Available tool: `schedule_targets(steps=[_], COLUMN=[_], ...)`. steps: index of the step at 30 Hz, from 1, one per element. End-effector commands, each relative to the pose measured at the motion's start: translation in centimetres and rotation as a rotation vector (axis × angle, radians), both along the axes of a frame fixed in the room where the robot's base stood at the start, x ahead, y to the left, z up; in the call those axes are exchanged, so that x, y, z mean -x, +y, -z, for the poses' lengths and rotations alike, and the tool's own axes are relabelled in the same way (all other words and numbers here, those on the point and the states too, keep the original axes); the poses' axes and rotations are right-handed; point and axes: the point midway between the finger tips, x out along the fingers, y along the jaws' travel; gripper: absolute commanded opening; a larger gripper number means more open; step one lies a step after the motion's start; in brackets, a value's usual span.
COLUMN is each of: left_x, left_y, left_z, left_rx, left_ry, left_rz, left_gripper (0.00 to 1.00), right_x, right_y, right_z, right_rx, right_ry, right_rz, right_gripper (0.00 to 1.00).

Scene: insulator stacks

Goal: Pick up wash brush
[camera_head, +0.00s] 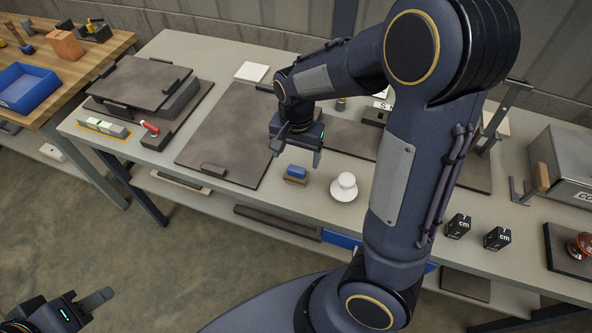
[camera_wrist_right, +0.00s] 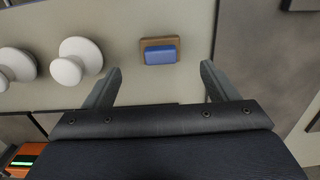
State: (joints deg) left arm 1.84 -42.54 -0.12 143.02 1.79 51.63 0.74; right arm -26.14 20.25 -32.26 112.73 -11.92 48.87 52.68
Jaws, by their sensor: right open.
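The wash brush (camera_head: 296,174), a small block with a blue top and a brown base, lies on the grey table near its front edge. It also shows in the right wrist view (camera_wrist_right: 161,54), just beyond the fingertips and between their lines. My right gripper (camera_head: 296,156) is open and empty above and slightly behind the brush; its two spread fingers show in the right wrist view (camera_wrist_right: 159,74). My left gripper (camera_head: 88,305) is at the bottom left, away from the table. Its fingers are only partly visible.
A white knobbed insulator piece (camera_head: 344,188) stands just right of the brush. A dark mat (camera_head: 222,150) lies to its left. Two black cubes (camera_head: 497,239) and a metal box (camera_head: 570,165) are further right. A blue bin (camera_head: 28,88) is on the wooden table.

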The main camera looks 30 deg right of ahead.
Motion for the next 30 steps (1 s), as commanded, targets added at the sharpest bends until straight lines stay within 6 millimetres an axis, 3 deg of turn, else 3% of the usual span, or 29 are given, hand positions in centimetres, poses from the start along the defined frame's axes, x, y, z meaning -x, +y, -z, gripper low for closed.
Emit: schedule_targets(steps=[16, 26, 30], left_x=[0.0, 0.0, 0.0], left_y=[0.0, 0.0, 0.0], left_z=[-0.4, -0.4, -0.4], left_rx=[0.0, 0.0, 0.0], left_ry=[0.0, 0.0, 0.0], left_rz=[0.0, 0.0, 0.0], left_gripper=[0.36, 0.36, 0.36], right_x=[-0.3, -0.3, -0.3], right_y=[-0.4, -0.3, -0.3], right_z=[7.0, 7.7, 7.7], right_rx=[0.009, 0.007, 0.007], right_ry=[0.007, 0.002, 0.002], right_rz=[0.006, 0.005, 0.004], right_gripper=[0.8, 0.8, 0.63])
